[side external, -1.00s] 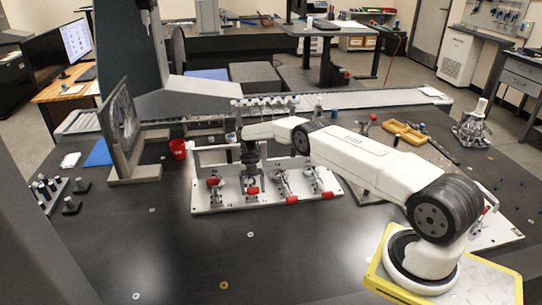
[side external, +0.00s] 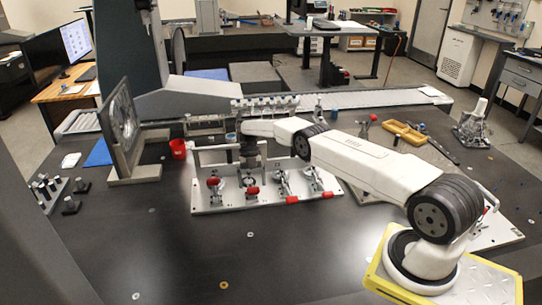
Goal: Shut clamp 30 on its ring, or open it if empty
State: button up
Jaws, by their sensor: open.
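A light fixture plate (side external: 215,203) stands on the dark table and carries a row of several toggle clamps with red handle grips. The leftmost clamp (side external: 214,184) has its red grip raised. The second clamp (side external: 251,190) has its red grip low. The third clamp (side external: 283,182) and the rightmost clamp (side external: 317,181) have red grips lying toward the plate's front edge. No number is legible, so I cannot tell which is clamp 30, nor whether any ring is in a clamp. My gripper (side external: 250,167) points down above and behind the second clamp, open; its fingertips are small and dark.
A raised rail (side external: 215,149) runs behind the clamps. A red cup (side external: 178,149) and a framed stand (side external: 122,125) are to the left, and a yellow tray (side external: 404,133) is to the right. The table in front of the plate is mostly clear.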

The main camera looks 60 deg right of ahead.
jog(key=shift+w+d+r, duration=0.15)
jog(key=shift+r, duration=0.35)
notch_tip(320, 180, up, 7)
jog(key=shift+f, duration=0.2)
dwell(0.3)
